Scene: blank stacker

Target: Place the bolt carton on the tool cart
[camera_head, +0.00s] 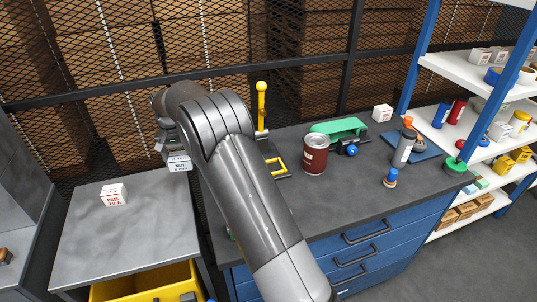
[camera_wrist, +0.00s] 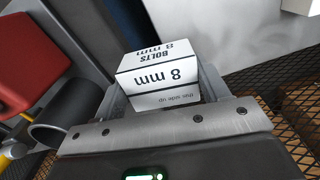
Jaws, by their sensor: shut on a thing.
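The bolt carton (camera_wrist: 158,75) is a small white box with black "BOLTS 8 mm" print. It sits between the jaws of my gripper (camera_wrist: 155,95), which is shut on it. In the head view the carton (camera_head: 179,164) hangs below my gripper (camera_head: 174,148), near the gap between the blue-drawer bench and the grey-topped table at left. That table (camera_head: 135,235) looks like the tool cart. The carton appears held above surface height, near the right back corner of this top. My arm hides part of the bench.
A small white fuse carton (camera_head: 113,194) stands on the left part of the grey top, with bare room around it. A yellow bin (camera_head: 150,284) is underneath. The bench (camera_head: 340,195) holds a red can (camera_head: 314,155), a green-topped tool and bottles. Mesh fencing (camera_head: 270,60) stands behind.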

